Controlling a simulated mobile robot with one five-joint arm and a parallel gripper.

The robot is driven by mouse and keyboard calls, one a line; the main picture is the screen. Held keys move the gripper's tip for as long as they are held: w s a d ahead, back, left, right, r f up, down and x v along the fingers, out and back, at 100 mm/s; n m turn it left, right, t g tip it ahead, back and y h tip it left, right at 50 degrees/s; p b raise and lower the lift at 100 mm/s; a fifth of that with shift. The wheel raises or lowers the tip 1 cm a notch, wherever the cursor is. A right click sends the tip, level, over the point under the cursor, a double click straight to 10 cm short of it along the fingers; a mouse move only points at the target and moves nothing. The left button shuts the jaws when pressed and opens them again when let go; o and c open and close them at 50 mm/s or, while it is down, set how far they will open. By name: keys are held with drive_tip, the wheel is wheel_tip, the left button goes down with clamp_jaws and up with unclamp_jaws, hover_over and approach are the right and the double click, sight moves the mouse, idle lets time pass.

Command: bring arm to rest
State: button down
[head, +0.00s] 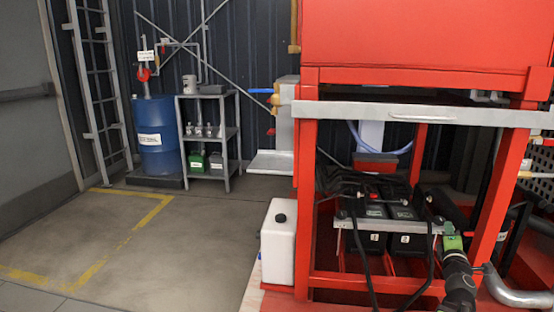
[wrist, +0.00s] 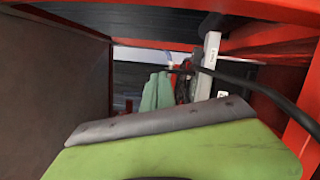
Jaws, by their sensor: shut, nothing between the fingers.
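My gripper (head: 452,242) shows small and green at the lower right of the head view, at the end of my dark arm. It is inside the red frame, just right of the grey bar across the black batteries. In the wrist view, my green and grey gripper body fills the bottom, and what look like its pale green fingers (wrist: 158,92) show beyond it. The gripper is shut and holds nothing. I cannot tell whether it touches the bar or a cable.
The red frame (head: 305,190) surrounds the black batteries (head: 375,208). A black cable (wrist: 255,82) and grey bar (wrist: 208,60) are close on the right in the wrist view. A white canister (head: 279,243) stands left of the frame. The floor (head: 190,245) further left is open.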

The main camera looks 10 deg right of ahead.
drive_tip(key=w+a+f+m+g+y+p, duration=0.1)
drive_tip(key=w+a+f+m+g, duration=0.3)
drive_tip(key=a, duration=0.3)
drive_tip(key=w+a+f+m+g+y+p, duration=0.1)
drive_tip(key=a+f+m+g+y+p, duration=0.1)
drive_tip(key=a+f+m, duration=0.45)
drive_tip(key=w+a+f+m+g+y+p, duration=0.1)
drive_tip(key=w+a+f+m+g, duration=0.15)
drive_tip(key=a, duration=0.65)
drive_tip(key=s+a+f+g+y+p, duration=0.1)
drive_tip(key=s+a+f+g+y, duration=0.15)
drive_tip(key=a, duration=0.75)
drive_tip(key=s+a+f+m+g+y, duration=0.1)
drive_tip(key=s+a+f+g+y, duration=0.15)
drive_tip(key=a, duration=0.75)
drive_tip(key=s+a+f+g+y+p, duration=0.15)
drive_tip(key=s+a, duration=0.25)
drive_tip(key=a, duration=0.7)
wheel_tip(320, 180, up, 38)
drive_tip(key=p, duration=3.7)
drive_tip(key=shift+f+y, duration=0.25)
drive_tip(key=shift+y, duration=0.1)
